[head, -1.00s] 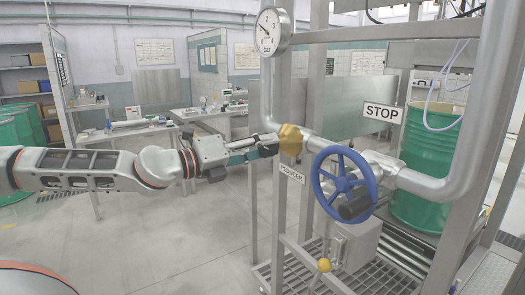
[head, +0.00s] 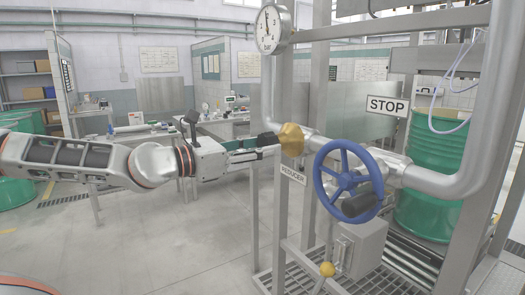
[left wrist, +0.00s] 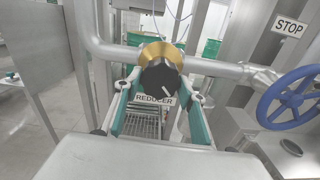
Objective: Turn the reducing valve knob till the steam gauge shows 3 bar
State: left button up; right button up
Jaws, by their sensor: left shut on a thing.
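The reducing valve has a gold body (head: 291,139) on the steam pipe. Its black knob (left wrist: 160,76), with a white pointer line toward the lower right, faces my left wrist camera. My left gripper (head: 272,143) reaches in from the left, shut on the knob; its green fingers stand on both sides of the knob in the wrist view. The steam gauge (head: 270,29) is a round white dial above the valve. Its dark needle points nearly straight up; the scale figures are too small to read surely. The "REDUCER" label (head: 292,175) hangs below the valve. My right gripper is out of view.
A blue handwheel (head: 348,180) stands close to the right of the valve and also shows in the wrist view (left wrist: 290,98). A STOP sign (head: 387,105) and a green drum (head: 430,190) are farther right. The floor at left is open.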

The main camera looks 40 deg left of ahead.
pick_arm(q)
jog(key=shift+m+b, duration=0.3)
jog(key=shift+m, duration=0.7)
jog(key=o, duration=1.1)
jog(key=v, duration=1.2)
dwell(0.9)
